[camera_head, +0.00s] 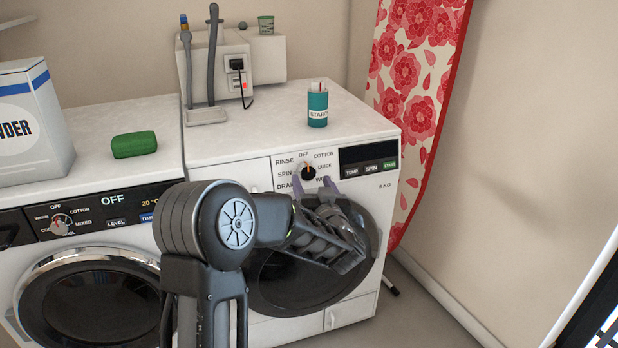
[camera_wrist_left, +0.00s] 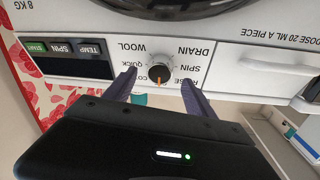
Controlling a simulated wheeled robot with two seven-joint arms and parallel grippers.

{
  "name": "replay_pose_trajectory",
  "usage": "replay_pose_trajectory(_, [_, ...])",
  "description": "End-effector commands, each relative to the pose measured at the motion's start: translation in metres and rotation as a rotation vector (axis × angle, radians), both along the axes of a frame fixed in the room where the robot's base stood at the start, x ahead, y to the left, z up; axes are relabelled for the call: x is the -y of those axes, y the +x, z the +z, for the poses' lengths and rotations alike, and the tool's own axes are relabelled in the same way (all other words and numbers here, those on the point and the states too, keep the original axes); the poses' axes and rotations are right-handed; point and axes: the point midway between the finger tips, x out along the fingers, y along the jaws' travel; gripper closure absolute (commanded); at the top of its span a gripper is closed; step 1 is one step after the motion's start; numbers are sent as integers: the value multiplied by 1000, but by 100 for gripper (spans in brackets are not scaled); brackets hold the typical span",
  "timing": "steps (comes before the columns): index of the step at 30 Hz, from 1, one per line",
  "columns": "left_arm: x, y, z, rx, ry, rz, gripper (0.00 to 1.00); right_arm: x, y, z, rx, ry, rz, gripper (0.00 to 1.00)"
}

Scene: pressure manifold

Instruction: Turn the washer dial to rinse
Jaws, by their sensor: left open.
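The washer dial (camera_head: 308,173) is a black knob with an orange pointer on the right-hand white washer's panel. The pointer appears to point up toward OFF in the head view. RINSE is at the dial's upper left, above SPIN and DRAIN; COTTON, QUICK and WOOL are on the right. In the left wrist view, which is upside down, the dial (camera_wrist_left: 159,73) sits between my open fingers. My left gripper (camera_head: 313,184) is open, its fingertips on either side of the dial with gaps visible. In this wrist view the gripper (camera_wrist_left: 159,79) hides the OFF label. My right gripper is out of view.
A second washer with its own dial (camera_head: 61,225) stands at the left. A teal starch tin (camera_head: 317,105) and a green soap bar (camera_head: 134,144) are on top of the machines. A powder box (camera_head: 25,125) is at far left. A floral ironing board (camera_head: 412,85) leans at the right.

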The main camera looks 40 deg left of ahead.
Motion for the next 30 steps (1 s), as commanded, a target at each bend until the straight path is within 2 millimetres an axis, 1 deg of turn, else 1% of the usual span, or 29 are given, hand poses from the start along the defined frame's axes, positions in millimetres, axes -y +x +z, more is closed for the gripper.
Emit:
replay_pose_trajectory(1, [-8,5,-1,0,1,4,36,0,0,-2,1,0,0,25])
replay_pose_trajectory(6, [-24,20,-1,1,0,2,36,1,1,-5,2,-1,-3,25])
replay_pose_trajectory(10, [-29,24,0,0,0,0,36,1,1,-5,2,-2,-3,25])
replay_pose_trajectory(17, [-30,25,0,0,0,0,36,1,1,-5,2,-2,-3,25])
replay_pose_trajectory(20, [-30,25,0,0,0,0,43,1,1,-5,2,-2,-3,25])
replay_pose_trajectory(30, [-29,25,0,0,0,0,70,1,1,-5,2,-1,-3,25])
